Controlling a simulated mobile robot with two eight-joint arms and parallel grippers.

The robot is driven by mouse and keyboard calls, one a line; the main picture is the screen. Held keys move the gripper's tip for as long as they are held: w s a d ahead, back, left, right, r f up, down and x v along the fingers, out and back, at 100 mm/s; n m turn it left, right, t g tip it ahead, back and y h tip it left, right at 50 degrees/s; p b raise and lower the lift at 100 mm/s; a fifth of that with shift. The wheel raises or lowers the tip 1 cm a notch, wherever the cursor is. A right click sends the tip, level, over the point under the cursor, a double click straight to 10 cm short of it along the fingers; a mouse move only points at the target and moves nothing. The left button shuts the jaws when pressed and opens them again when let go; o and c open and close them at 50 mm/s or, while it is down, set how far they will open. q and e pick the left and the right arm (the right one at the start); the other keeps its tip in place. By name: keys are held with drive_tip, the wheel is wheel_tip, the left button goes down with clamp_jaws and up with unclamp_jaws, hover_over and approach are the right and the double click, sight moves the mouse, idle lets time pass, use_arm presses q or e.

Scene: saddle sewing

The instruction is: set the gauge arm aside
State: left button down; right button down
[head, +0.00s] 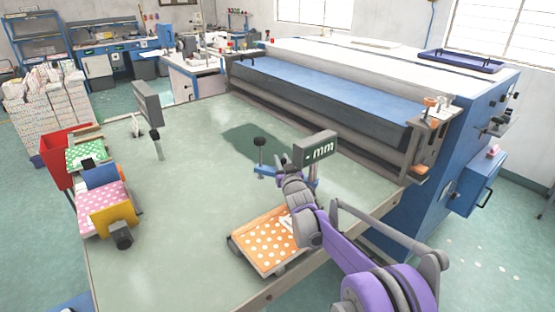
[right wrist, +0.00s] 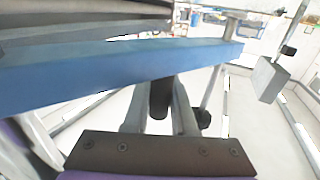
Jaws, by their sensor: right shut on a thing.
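The gauge arm (head: 265,171) is a blue bar with an upright stem and black knob, out over the green table beside the long machine. It fills the upper part of the right wrist view as a long blue bar (right wrist: 120,72). My right gripper (head: 288,176) reaches in from the lower right and is shut at the bar. In the wrist view its fingers (right wrist: 160,105) close around a short dark grip just under the bar; the exact contact is partly hidden. A dark "mm" display (head: 316,149) stands right behind the gripper. My left gripper is not in view.
An orange dotted tray (head: 262,245) lies at the table's near edge, below my right arm. Pink dotted pieces (head: 98,195) between blue and yellow plates and a red bin (head: 62,150) are at the left. A grey box on a post (head: 147,102) stands farther back. The table's middle is clear.

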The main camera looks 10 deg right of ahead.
drive_tip(key=shift+s+d+f, duration=0.15)
drive_tip(key=shift+d+f, duration=0.05)
drive_tip(key=shift+d, duration=0.7)
drive_tip(key=c, duration=1.1)
unclamp_jaws()
drive_tip(key=shift+h, duration=0.3)
drive_tip(key=o, duration=0.4)
drive_tip(key=shift+s+d+r, duration=0.1)
drive_tip(key=shift+s+d, duration=0.05)
drive_tip(key=shift+d, duration=0.4)
drive_tip(key=shift+c, duration=0.2)
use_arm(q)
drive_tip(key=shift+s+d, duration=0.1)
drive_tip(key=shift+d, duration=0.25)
use_arm(e)
drive_tip(key=shift+a, duration=0.1)
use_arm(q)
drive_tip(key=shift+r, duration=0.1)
use_arm(e)
drive_tip(key=shift+a+r, duration=0.1)
drive_tip(key=shift+a, duration=0.05)
